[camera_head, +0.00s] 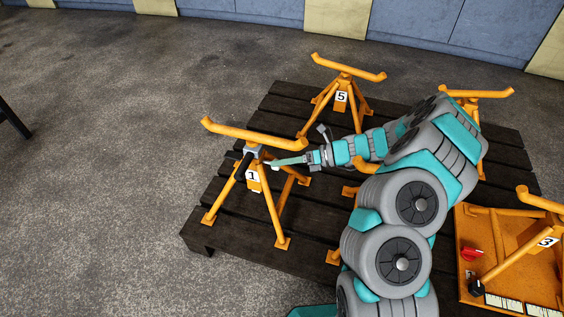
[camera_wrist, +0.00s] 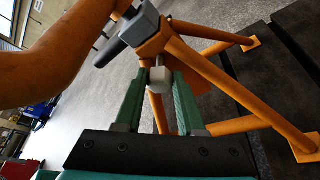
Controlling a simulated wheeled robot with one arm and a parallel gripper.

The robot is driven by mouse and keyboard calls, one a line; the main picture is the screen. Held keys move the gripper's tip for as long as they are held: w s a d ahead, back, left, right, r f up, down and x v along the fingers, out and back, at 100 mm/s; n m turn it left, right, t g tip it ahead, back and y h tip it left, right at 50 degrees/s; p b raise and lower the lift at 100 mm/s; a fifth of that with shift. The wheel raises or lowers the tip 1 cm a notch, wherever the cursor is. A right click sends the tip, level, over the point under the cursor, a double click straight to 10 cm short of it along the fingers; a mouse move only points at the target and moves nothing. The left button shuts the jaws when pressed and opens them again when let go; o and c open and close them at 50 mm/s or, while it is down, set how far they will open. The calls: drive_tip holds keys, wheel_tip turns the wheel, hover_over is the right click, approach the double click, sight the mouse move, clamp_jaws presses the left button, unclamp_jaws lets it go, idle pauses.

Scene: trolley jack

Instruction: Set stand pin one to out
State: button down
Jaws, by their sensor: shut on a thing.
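Stand one (camera_head: 267,205) is an orange stand with splayed legs, a curved top bar and a plate marked 1, on the left of the dark wooden platform. My gripper (camera_head: 274,164) reaches it from the right, just below its grey collar. In the wrist view the green fingers (camera_wrist: 161,88) are closed around a small light grey knob, which looks like stand one's pin (camera_wrist: 160,75), under the stand's head. How far the pin stands out is hard to tell. A grey collar (camera_wrist: 140,24) with a black handle (camera_wrist: 109,53) sits on the stand's head beside the fingers.
Stand five (camera_head: 341,97) is behind my gripper, and another orange stand (camera_head: 470,94) is at the back right. The floor left of the platform (camera_head: 225,168) is clear.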

drive_tip(key=d+p, duration=0.1)
drive_tip(key=s+d+p, duration=0.1)
drive_tip(key=d, duration=0.1)
drive_tip(key=shift+s+d, duration=0.1)
drive_tip(key=shift+d, duration=0.05)
drive_tip(key=c, duration=0.5)
unclamp_jaws()
drive_tip(key=v, duration=0.7)
drive_tip(key=shift+d+p, duration=0.35)
drive_tip(key=shift+p, duration=0.1)
drive_tip(key=shift+r, duration=0.1)
